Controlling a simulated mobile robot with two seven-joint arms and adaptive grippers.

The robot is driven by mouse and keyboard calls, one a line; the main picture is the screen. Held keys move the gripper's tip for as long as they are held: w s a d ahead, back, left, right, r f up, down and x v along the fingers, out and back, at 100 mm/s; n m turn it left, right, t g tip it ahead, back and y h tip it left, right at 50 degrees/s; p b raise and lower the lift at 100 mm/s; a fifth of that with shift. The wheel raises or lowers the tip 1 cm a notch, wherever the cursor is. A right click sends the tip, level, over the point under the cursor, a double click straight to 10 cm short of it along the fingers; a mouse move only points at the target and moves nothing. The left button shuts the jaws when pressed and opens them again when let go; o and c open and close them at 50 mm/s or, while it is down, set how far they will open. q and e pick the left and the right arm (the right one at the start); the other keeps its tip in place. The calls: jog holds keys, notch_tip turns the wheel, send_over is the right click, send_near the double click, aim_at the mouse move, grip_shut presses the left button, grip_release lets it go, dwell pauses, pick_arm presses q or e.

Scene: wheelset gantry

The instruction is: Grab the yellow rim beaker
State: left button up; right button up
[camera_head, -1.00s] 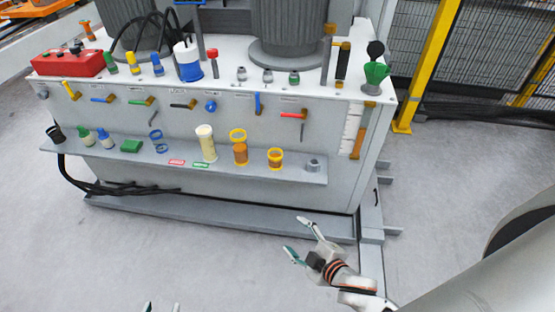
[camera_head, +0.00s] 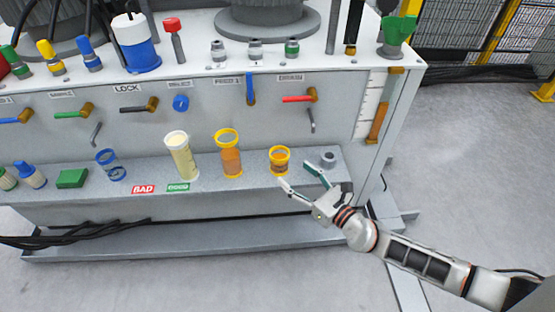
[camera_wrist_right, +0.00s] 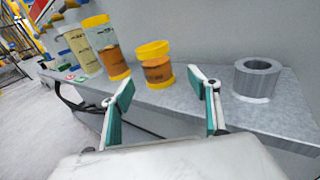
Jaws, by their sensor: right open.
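Two yellow-rimmed containers stand upright on the grey shelf (camera_head: 215,193). The taller yellow-rim beaker (camera_head: 230,155) is clear above with amber contents below. The shorter yellow-rim jar (camera_head: 279,160) stands to its right. In the right wrist view, the short jar (camera_wrist_right: 156,68) is beyond the gap between the fingers, and the tall beaker (camera_wrist_right: 108,45) is behind it to the left. My right gripper (camera_head: 298,176) is open and empty at the shelf's front edge, close to the short jar; contact is not visible. My left gripper is not in view.
A cream-filled beaker (camera_head: 181,157) stands left of the tall one. A grey ring-shaped cylinder (camera_wrist_right: 257,80) stands close right of my right gripper. The floor in front is clear.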

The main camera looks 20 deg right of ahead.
aim_at(285, 169)
jog(key=shift+w, duration=0.35)
jog(key=shift+x, duration=0.9)
jog(key=x, duration=0.2)
jog(key=a+b+x, duration=0.1)
jog(key=x, duration=0.2)
jog(key=shift+s+d+f, duration=0.1)
jog(key=shift+s+f, duration=0.1)
jog(key=shift+w, duration=0.35)
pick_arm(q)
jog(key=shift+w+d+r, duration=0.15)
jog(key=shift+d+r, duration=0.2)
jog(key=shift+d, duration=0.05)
pick_arm(e)
jog(key=shift+r, duration=0.1)
jog(key=c, duration=1.3)
